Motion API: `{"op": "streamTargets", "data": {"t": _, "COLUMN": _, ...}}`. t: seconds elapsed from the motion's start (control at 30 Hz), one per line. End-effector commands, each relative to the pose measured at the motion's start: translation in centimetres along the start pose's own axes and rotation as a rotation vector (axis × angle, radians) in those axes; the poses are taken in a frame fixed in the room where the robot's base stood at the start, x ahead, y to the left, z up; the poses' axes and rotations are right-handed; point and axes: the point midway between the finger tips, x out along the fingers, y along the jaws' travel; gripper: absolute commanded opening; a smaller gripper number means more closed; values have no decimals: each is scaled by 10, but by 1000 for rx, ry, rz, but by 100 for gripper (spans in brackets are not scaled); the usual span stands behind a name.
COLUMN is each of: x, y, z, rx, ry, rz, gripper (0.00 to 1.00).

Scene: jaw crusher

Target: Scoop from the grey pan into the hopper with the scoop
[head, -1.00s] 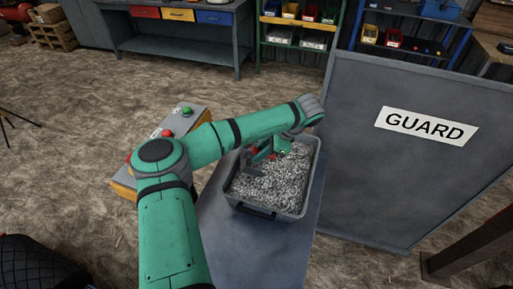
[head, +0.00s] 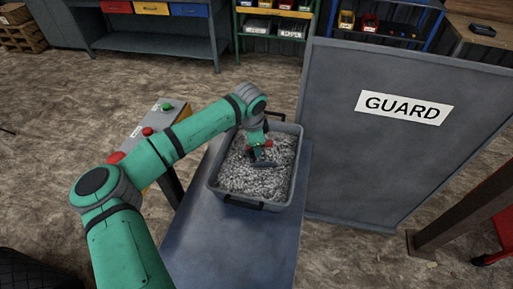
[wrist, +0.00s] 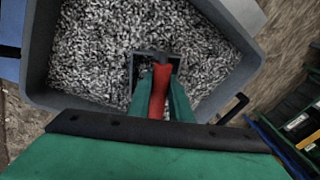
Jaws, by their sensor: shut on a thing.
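The grey pan (head: 283,204) stands on a dark table and is filled with grey and white chips; its wall also shows in the wrist view (wrist: 85,103). My gripper (head: 258,146) is over the pan, shut on the red handle of the scoop (head: 262,162). In the wrist view my gripper (wrist: 160,100) grips the red handle, and the dark scoop (wrist: 152,56) is at the chips, its rim partly showing. I cannot tell how deep it sits or how full it is. I see no hopper in these frames.
A tall grey guard panel (head: 400,150) stands right of the table. A control box (head: 147,130) with red and green buttons is to the left. The table top (head: 235,245) is bare in front of the pan. Shelves and a workbench (head: 160,40) stand behind.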

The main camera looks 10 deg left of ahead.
Motion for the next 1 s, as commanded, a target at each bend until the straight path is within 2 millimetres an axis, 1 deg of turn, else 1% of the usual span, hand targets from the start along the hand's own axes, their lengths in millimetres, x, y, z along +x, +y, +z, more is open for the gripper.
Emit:
{"op": "streamTargets", "data": {"t": 0.03, "x": -3, "y": 0, "z": 2, "rx": -16, "ry": 53, "rz": -1, "gripper": 0}}
{"op": "streamTargets", "data": {"t": 0.07, "x": -7, "y": -2, "z": -1, "rx": -5, "ry": 43, "rz": -3, "gripper": 0}}
{"op": "streamTargets", "data": {"t": 0.3, "x": -26, "y": -5, "z": -2, "rx": 3, "ry": 27, "rz": -2, "gripper": 0}}
{"op": "streamTargets", "data": {"t": 0.7, "x": -62, "y": -13, "z": 9, "rx": -1, "ry": 8, "rz": -2, "gripper": 0}}
{"op": "streamTargets", "data": {"t": 0.8, "x": -69, "y": -14, "z": 10, "rx": 0, "ry": 5, "rz": -3, "gripper": 0}}
{"op": "streamTargets", "data": {"t": 1.0, "x": -76, "y": -15, "z": 11, "rx": 2, "ry": 1, "rz": -2, "gripper": 0}}
